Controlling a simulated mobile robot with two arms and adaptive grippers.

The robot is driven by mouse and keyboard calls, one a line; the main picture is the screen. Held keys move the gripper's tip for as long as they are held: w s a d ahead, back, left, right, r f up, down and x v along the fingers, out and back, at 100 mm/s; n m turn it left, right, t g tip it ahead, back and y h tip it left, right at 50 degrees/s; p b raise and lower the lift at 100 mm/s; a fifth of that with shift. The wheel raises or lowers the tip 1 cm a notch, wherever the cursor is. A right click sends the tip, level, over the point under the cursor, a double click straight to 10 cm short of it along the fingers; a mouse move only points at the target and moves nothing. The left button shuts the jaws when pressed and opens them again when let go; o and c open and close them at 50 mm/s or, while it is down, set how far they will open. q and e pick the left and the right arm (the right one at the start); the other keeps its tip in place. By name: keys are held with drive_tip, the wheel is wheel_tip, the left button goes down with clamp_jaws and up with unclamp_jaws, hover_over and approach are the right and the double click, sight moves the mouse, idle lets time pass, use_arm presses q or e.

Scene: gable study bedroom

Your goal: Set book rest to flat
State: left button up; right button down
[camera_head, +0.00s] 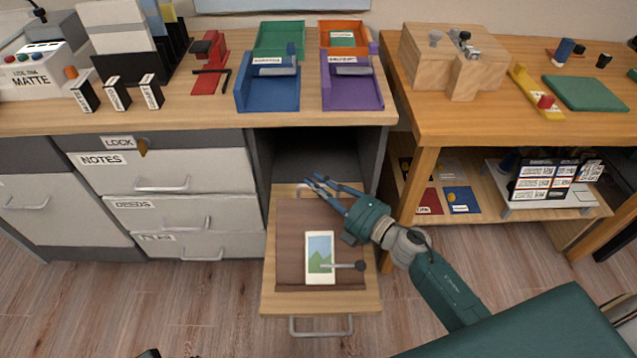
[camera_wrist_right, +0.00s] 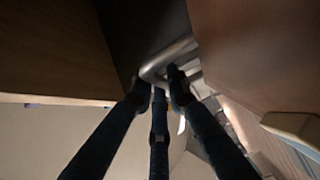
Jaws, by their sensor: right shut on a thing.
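The book rest (camera_head: 292,245) is a dark brown panel on the pulled-out wooden drawer board (camera_head: 270,300). It has a ledge along its front edge and a metal handle bar at its far edge. I cannot tell its exact tilt. A picture card (camera_head: 320,262) lies on it, with a dark-knobbed lever (camera_head: 345,266) across the card. My right gripper (camera_head: 310,185) reaches over the panel's far right corner. Its fingers are shut on the metal handle (camera_wrist_right: 168,60), which shows in the right wrist view. My left gripper is not clearly visible.
Blue (camera_head: 268,90) and purple (camera_head: 352,92) trays stand on the desk above the open bay. Labelled drawers (camera_head: 165,170) are at left. A wooden table (camera_head: 470,120) with a shelf (camera_head: 490,210) stands at right. The drawer board's pull handle (camera_head: 320,330) sticks out in front.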

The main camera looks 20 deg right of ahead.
use_arm(q)
wheel_tip(320, 180, down, 10)
drive_tip(key=p, duration=0.3)
use_arm(e)
drive_tip(key=w+f+g+b, duration=0.1)
drive_tip(key=f, duration=0.2)
drive_tip(key=w+d+f+m+b, duration=0.1)
drive_tip(key=w+f, duration=0.1)
drive_tip(key=f, duration=0.2)
drive_tip(key=w+f+m+g+b, duration=0.1)
drive_tip(key=w+f, duration=0.1)
drive_tip(key=f, duration=0.1)
drive_tip(key=shift+d+f+g+h, duration=0.3)
drive_tip(key=shift+d+f+h, duration=0.05)
drive_tip(key=shift+h, duration=0.05)
drive_tip(key=shift+w+d+f+b, duration=0.1)
drive_tip(key=shift+w+f+b, duration=0.05)
drive_tip(key=shift+f+b, duration=0.35)
drive_tip(key=shift+w+f+b, duration=0.15)
drive_tip(key=shift+f+b, duration=0.25)
drive_tip(key=shift+f, duration=0.1)
use_arm(q)
drive_tip(key=w+r+v, duration=0.1)
drive_tip(key=w+v, duration=0.2)
drive_tip(key=v, duration=1.1)
drive_tip(key=shift+r, duration=0.15)
use_arm(e)
drive_tip(key=shift+s+f, duration=0.1)
drive_tip(key=shift+f, duration=0.05)
